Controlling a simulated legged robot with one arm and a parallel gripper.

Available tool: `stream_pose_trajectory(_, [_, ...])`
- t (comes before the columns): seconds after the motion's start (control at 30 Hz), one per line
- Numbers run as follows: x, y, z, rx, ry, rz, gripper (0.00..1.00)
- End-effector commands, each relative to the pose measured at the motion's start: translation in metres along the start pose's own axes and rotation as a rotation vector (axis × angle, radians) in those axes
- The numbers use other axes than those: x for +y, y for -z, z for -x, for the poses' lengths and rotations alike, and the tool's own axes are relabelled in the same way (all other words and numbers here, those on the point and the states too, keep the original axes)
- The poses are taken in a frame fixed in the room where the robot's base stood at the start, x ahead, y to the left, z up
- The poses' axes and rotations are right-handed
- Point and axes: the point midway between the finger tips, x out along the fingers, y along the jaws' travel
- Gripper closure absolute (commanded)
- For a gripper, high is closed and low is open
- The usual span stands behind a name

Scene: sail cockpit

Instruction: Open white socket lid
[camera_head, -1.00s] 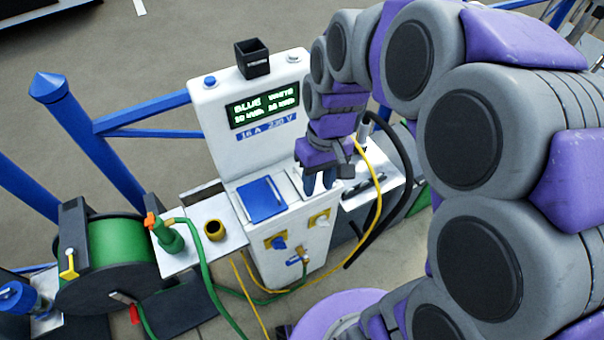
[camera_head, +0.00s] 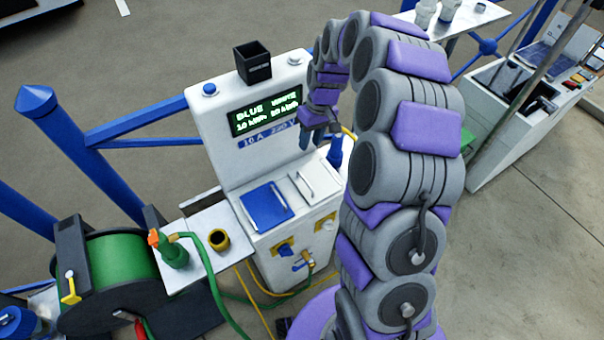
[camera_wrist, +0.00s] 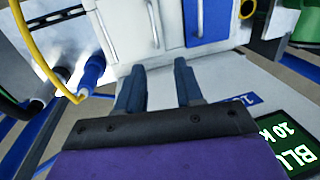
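The white socket lid (camera_head: 320,178) lies flat and closed on top of the pedestal, to the right of the blue lid (camera_head: 266,203). In the wrist view the white lid (camera_wrist: 122,28) shows at the top with its thin bar handle (camera_wrist: 152,24), next to the blue lid (camera_wrist: 206,22). My gripper (camera_head: 318,142) is above and behind the white lid, close to the display panel, and does not touch the lid. In the wrist view its two fingers (camera_wrist: 158,88) are apart with nothing between them.
The pedestal's upright panel with a lit display (camera_head: 265,112) stands behind the lids. A blue plug (camera_wrist: 92,74) on a yellow cable is beside the white lid.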

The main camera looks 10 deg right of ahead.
Motion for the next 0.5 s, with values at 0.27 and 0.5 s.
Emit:
stream_pose_trajectory(0.27, [0.005, -0.002, -0.057, 0.0, 0.005, -0.003, 0.64])
stream_pose_trajectory(0.5, [-0.001, -0.001, -0.106, -0.005, 0.001, -0.001, 0.64])
